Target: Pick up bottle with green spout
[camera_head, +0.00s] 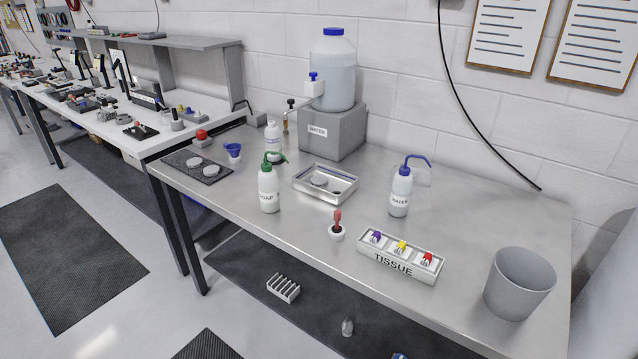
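The bottle with the green spout (268,190) stands upright on the steel table, left of centre. It is white, labelled SOAP, and its green spout points right. Neither of my grippers is in view, and nothing touches the bottle.
The steel table (300,240) also holds a metal tray (347,194) just right of the bottle, a blue-spout WATER bottle (400,192), a TISSUE box (393,265), a red-topped item (337,228), a grey bin (518,283), a white bottle (272,140) behind and a dark mat (185,160) left.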

